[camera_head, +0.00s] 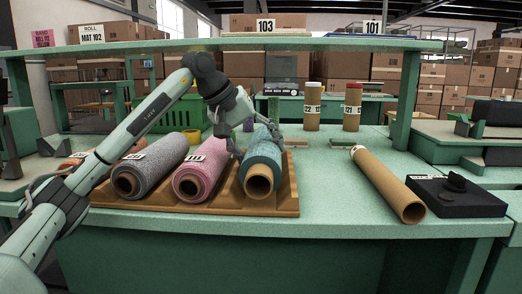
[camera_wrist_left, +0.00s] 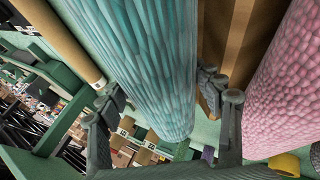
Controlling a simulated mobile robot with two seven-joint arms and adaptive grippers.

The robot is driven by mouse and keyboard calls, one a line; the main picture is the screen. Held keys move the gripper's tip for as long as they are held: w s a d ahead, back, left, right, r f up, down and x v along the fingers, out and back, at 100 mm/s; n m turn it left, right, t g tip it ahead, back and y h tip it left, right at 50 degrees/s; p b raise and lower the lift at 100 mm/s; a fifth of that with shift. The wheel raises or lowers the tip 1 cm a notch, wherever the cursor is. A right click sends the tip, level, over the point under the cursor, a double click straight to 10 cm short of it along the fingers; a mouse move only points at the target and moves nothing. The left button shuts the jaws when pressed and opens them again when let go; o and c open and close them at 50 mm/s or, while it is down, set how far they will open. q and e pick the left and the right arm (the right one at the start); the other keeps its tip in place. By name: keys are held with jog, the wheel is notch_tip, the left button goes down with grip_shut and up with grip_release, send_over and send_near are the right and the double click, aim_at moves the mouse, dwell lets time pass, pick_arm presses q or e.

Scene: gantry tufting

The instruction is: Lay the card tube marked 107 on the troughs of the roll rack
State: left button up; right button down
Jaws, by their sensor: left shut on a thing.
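A bare brown card tube (camera_head: 388,183) lies on the green table at right, its open end toward me; its white label is too small to read. It also shows in the left wrist view (camera_wrist_left: 62,38). The brown roll rack (camera_head: 240,205) holds a grey roll (camera_head: 150,167), a pink roll (camera_head: 203,168) and a teal roll (camera_head: 264,155) side by side. My left gripper (camera_head: 257,132) is shut on the teal roll, one finger on each side of it, as the left wrist view (camera_wrist_left: 165,112) shows. My right gripper is out of view.
A black block (camera_head: 455,197) lies right of the card tube. Two upright tubes (camera_head: 312,107) (camera_head: 352,106) stand at the back. A green shelf (camera_head: 300,44) spans overhead. The table between the rack and the card tube is clear.

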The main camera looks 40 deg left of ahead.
pick_arm(q)
jog(key=o, duration=1.4)
jog(key=shift+o, duration=0.2)
jog(key=v, duration=1.2)
